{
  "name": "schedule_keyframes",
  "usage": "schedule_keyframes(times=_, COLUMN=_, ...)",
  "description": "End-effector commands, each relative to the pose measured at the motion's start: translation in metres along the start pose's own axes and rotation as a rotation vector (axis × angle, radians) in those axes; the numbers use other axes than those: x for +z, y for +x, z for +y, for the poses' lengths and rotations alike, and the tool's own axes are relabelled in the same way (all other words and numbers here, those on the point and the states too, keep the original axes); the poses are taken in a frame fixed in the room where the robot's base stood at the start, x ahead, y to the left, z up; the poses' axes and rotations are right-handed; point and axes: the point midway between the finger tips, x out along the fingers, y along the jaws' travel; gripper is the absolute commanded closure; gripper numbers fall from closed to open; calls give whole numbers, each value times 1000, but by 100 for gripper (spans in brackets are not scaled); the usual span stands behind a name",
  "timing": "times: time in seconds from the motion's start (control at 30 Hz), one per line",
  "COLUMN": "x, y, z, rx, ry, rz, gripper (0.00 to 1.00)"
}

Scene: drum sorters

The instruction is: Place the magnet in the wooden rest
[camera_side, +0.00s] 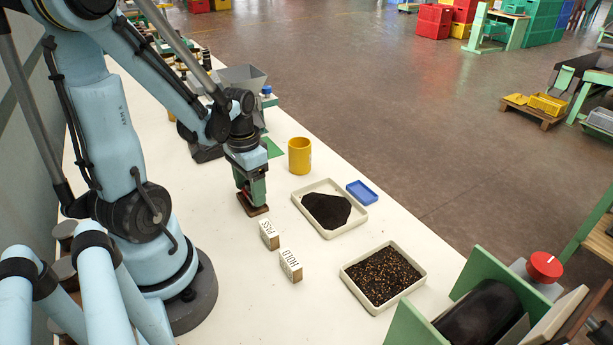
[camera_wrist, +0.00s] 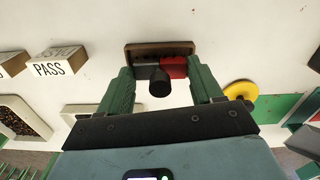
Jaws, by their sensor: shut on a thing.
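The magnet (camera_wrist: 174,68) is a short bar, red on one side and dark grey on the other, with a black round knob towards the camera. My gripper (camera_wrist: 163,84) is shut on it, with a green finger at each end; in the side view my gripper (camera_side: 250,198) points down at the table. The wooden rest (camera_wrist: 160,46) is a brown shallow holder right at the magnet; in the side view it lies on the table directly under my fingers (camera_side: 257,211). The magnet overlaps the rest's near side; I cannot tell whether it touches the rest's floor.
A PASS block (camera_side: 269,234) and a HOLD block (camera_side: 290,264) stand nearby. A tray of black grains (camera_side: 301,192), a tray of mixed grains (camera_side: 346,272), a blue tray (camera_side: 362,192) and a yellow cup (camera_side: 299,155) lie right. A drum (camera_side: 485,312) stands at the front right.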

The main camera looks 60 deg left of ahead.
Motion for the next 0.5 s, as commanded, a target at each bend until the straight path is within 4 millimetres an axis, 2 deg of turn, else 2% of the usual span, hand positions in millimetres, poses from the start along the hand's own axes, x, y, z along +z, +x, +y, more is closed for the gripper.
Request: schedule_keyframes(times=0.5, x=0, y=8, z=0, rx=0, ry=0, rz=0, gripper=69)
